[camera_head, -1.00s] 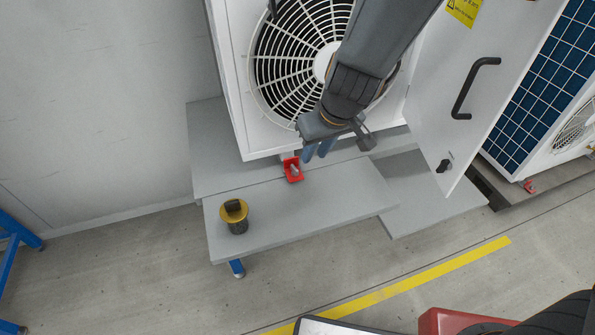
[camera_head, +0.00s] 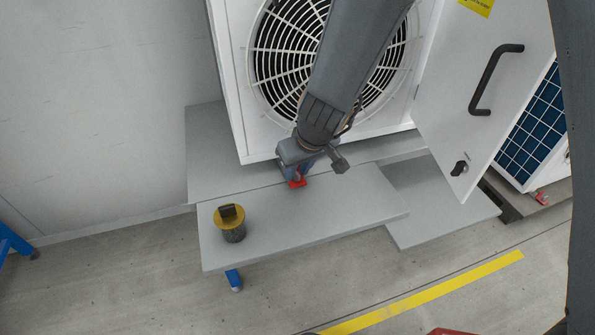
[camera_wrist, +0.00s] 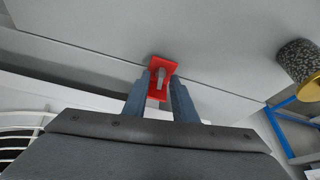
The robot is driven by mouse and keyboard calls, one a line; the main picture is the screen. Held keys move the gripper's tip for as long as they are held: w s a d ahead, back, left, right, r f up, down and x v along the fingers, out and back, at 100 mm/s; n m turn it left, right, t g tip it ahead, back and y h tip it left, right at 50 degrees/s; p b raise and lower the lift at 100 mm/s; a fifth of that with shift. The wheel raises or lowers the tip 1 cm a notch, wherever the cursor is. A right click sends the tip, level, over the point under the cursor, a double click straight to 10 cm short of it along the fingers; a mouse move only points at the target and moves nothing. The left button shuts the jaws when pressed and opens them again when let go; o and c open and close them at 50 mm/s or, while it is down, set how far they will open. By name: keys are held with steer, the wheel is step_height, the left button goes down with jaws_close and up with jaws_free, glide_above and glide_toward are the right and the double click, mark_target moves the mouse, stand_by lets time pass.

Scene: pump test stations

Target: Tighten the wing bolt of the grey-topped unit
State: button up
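A white unit with a round fan grille (camera_head: 262,128) stands on a grey bench; its top is out of frame. At its lower front edge is a red bracket (camera_head: 299,183), partly covered by my gripper. In the wrist view the red bracket (camera_wrist: 169,65) carries a small grey bolt (camera_wrist: 161,75). My gripper (camera_wrist: 159,86) is open, with its two blue-grey fingers on either side of the bolt and a gap to each. In the head view my gripper (camera_head: 298,176) points down over the bracket. I cannot tell whether the fingertips touch the bracket.
A dark canister with a yellow top (camera_head: 231,223) stands on the grey bench (camera_head: 330,215), left of the bracket. An open white door with a black handle (camera_head: 491,80) hangs at the right. Another unit with a blue panel (camera_head: 528,130) is beyond it.

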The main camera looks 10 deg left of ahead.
jaws_close()
steer(key=shift+s+r+m+p, duration=0.15)
steer(key=shift+m+p, duration=0.35)
steer(key=shift+p, duration=0.5)
steer(key=m+h+p, duration=0.1)
steer(key=m+p, duration=0.1)
steer(key=p, duration=0.3)
steer(key=shift+a+r+t, duration=0.1)
steer(key=shift+t, duration=0.2)
steer(key=m+h+p, duration=0.1)
steer(key=m+p, duration=0.1)
steer(key=p, duration=0.5)
steer(key=m+p, duration=0.2)
steer(key=p, duration=0.5)
steer(key=shift+a+r+t+h+p, duration=0.1)
steer(key=shift+a+t+h+p, duration=0.1)
steer(key=shift+t+h+p, duration=0.15)
steer(key=m+h+p, duration=0.1)
steer(key=m+p, duration=0.1)
steer(key=p, duration=0.3)
steer(key=shift+a+m, duration=0.1)
steer(key=shift+m, duration=0.2)
steer(key=shift+w+f+m+h+p, duration=0.1)
steer(key=shift+m+h+p, duration=0.2)
steer(key=shift+m, duration=0.4)
steer(key=shift+w+f+m+h+p, duration=0.15)
steer(key=shift+m+p, duration=0.2)
steer(key=shift+m, duration=0.35)
